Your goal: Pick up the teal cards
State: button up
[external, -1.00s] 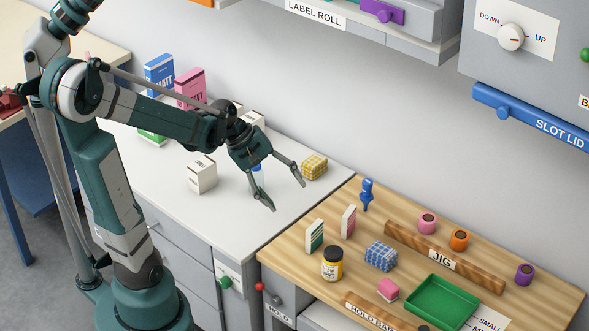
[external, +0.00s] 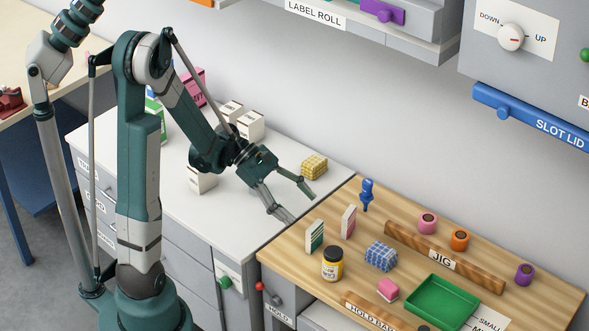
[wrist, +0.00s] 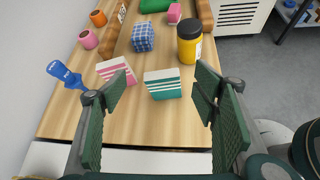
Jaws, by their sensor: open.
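The teal cards (external: 315,236) are a small upright pack with teal and white stripes, near the left edge of the wooden bench top. In the wrist view the teal cards (wrist: 163,84) stand ahead of and between my two fingers, apart from both. My gripper (external: 302,207) is open and empty, its fingers above the seam between the white counter and the wooden bench top. The wrist view shows both green finger pads of my gripper (wrist: 162,95) spread wide.
A pink-striped pack (external: 349,221) stands close behind the teal one. A yellow jar (external: 332,264) with a black lid stands in front of it. A blue checked block (external: 381,256), a JIG rail (external: 470,272) and a green tray (external: 441,302) lie to the right.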

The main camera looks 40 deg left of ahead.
aim_at(312, 226)
jog(key=shift+w+a+f+n+g+h+b, duration=0.1)
jog(key=shift+a+f+n+h+b, duration=0.15)
jog(key=shift+f+n+h, duration=0.25)
jog(key=shift+a+f+n+g+h+b, duration=0.1)
jog(key=shift+a+f+n+h+b, duration=0.15)
jog(key=shift+f, duration=0.45)
jog(key=shift+w+a+f+n+g+h+b, duration=0.1)
jog(key=shift+f+n+h+b, duration=0.15)
jog(key=shift+f+h, duration=0.3)
jog(key=shift+d, duration=0.1)
jog(key=shift+x, duration=1.25)
jog(key=shift+f, duration=0.1)
jog(key=shift+f+b+x, duration=0.2)
jog(key=shift+b+x, duration=0.9)
jog(key=shift+x, duration=1.45)
jog(key=c, duration=1)
